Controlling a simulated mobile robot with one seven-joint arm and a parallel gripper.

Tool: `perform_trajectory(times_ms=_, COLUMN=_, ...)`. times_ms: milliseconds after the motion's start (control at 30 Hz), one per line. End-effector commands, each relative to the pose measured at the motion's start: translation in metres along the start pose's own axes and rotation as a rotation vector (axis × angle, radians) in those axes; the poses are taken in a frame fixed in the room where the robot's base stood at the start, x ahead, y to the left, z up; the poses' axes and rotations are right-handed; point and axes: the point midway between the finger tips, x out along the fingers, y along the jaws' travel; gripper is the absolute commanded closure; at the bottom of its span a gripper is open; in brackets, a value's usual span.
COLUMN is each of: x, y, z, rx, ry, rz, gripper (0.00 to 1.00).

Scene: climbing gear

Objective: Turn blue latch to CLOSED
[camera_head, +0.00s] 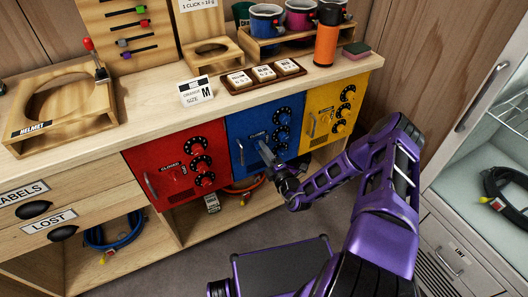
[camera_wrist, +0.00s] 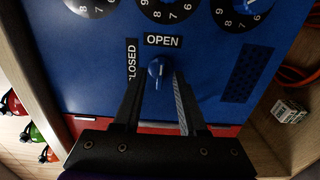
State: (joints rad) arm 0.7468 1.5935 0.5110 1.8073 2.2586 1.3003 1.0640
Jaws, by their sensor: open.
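The blue latch (camera_wrist: 158,70) is a small knob on the blue door (camera_head: 237,172), seen in the wrist view just below an OPEN label (camera_wrist: 163,40). A CLOSED label (camera_wrist: 131,62) runs up the door to its left. The latch looks upright, toward OPEN, though its pointer is hard to make out. My gripper (camera_wrist: 158,78) is open, with one finger on each side of the latch. Contact with the latch is not clear. In the head view my gripper (camera_head: 265,148) reaches the blue door's front and hides the latch.
Black number dials (camera_wrist: 164,8) sit on the blue door above the latch. A red door (camera_head: 160,155) is to the left and a yellow door (camera_head: 325,128) to the right. The wooden counter (camera_head: 210,107) above holds a size card, a tray and an orange bottle (camera_head: 326,40).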

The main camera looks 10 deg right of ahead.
Motion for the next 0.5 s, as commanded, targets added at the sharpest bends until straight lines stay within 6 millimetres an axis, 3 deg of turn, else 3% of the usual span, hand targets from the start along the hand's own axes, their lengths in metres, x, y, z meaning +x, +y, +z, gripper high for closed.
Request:
perform_trajectory(times_ms=200, x=0.0003, y=0.0001, z=0.0001, rx=0.000, ry=0.000, rz=0.000, gripper=0.59)
perform_trajectory(times_ms=433, x=0.0000, y=0.0000, z=0.0002, rx=0.000, ry=0.000, rz=0.000, gripper=1.00)
perform_trajectory(times_ms=500, x=0.0000, y=0.0000, z=0.0002, rx=0.000, ry=0.000, rz=0.000, gripper=1.00)
